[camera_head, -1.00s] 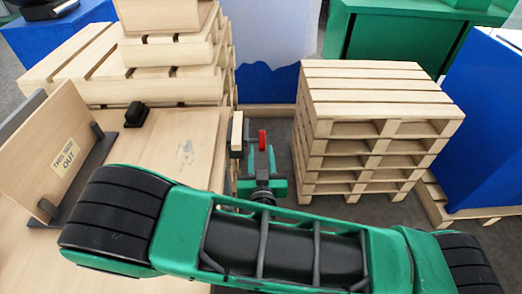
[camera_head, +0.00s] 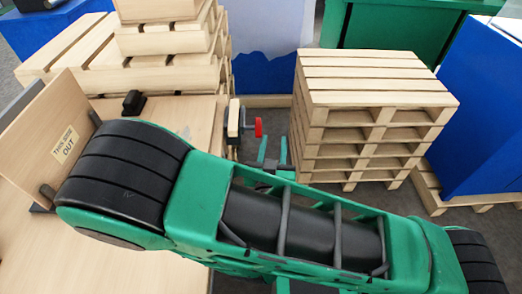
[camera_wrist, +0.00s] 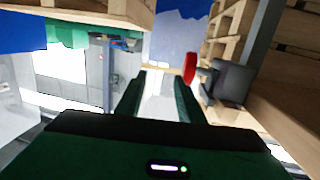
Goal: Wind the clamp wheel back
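The clamp wheel (camera_head: 258,127) is a small red wheel, seen nearly edge-on, on a dark spindle beside a wooden jaw block (camera_head: 233,117) at the bench's right edge. In the wrist view the red wheel (camera_wrist: 190,68) shows just right of the fingertips, with a dark clamp body beside it. My gripper (camera_head: 273,150) has two green fingers spread apart, below and right of the wheel in the head view. The wrist view shows the gripper (camera_wrist: 160,78) open with nothing between the fingers. My arm hides the gripper's base.
A pallet stack (camera_head: 375,110) stands right of the gripper. More pallets (camera_head: 165,73) stand behind the bench. A blue box (camera_head: 490,115) is at right.

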